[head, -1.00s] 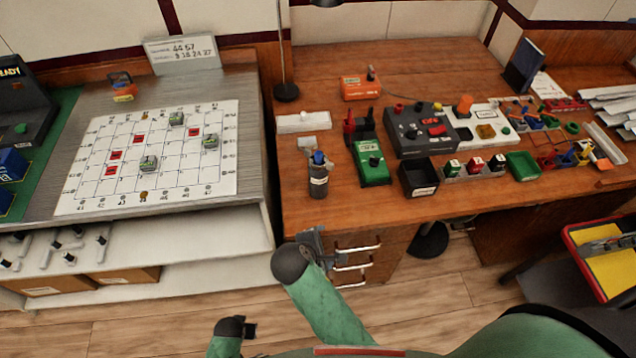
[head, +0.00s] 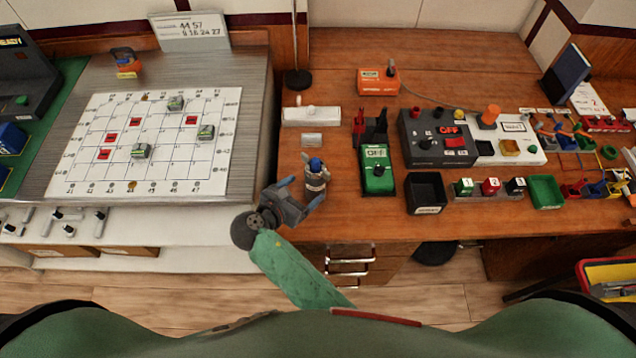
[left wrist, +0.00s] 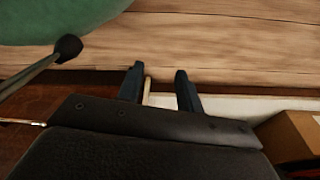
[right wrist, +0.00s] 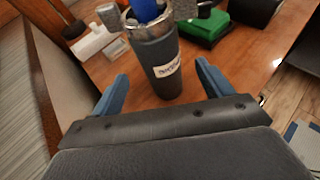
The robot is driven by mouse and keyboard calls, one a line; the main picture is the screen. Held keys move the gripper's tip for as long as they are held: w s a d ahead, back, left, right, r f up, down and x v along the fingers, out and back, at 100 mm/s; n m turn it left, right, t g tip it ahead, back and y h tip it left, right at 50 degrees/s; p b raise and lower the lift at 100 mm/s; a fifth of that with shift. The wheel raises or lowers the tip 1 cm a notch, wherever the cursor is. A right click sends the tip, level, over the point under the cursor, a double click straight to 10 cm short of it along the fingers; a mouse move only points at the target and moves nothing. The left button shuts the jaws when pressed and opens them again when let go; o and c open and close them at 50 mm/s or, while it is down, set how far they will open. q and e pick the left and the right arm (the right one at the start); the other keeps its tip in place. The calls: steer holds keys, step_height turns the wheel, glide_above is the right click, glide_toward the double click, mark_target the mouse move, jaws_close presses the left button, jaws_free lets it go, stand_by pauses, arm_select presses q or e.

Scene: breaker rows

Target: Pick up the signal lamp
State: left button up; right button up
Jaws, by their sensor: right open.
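A dark grey cylinder with a blue top and a white label, seemingly the signal lamp (head: 316,182), stands upright near the front left of the wooden desk. It also shows in the right wrist view (right wrist: 158,62), roughly centred ahead of the fingers; its top is cut off there. My right gripper (head: 304,196) is open at the front left of the cylinder. Its fingers point at it, one towards each side, and nothing is gripped. My left gripper (left wrist: 160,78) shows only in the left wrist view, with its fingers apart and empty.
A green box (head: 377,178) stands right of the cylinder, with a black bin (head: 425,208) beyond it. A white strip (head: 312,122) and a small grey block (head: 311,140) lie behind. The gridded board (head: 110,187) is on the left counter.

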mark_target(309, 187)
steer(key=shift+x, duration=1.05)
steer(key=p+x, duration=0.3)
steer(key=x, duration=0.1)
steer(key=shift+s+f, duration=0.1)
steer(key=shift+f, duration=0.1)
steer(key=shift+w+d+f, duration=0.2)
steer(key=shift+w+f, duration=0.05)
arm_select(q)
steer(key=s+a+f, duration=0.1)
steer(key=s+f, duration=0.1)
steer(key=s, duration=0.4)
steer(key=shift+s+a+g, duration=0.15)
steer(key=shift+s+g, duration=0.15)
arm_select(e)
steer(key=shift+s, duration=0.1)
steer(key=c, duration=0.4)
steer(key=shift+r, duration=0.1)
steer(key=c, duration=1.1)
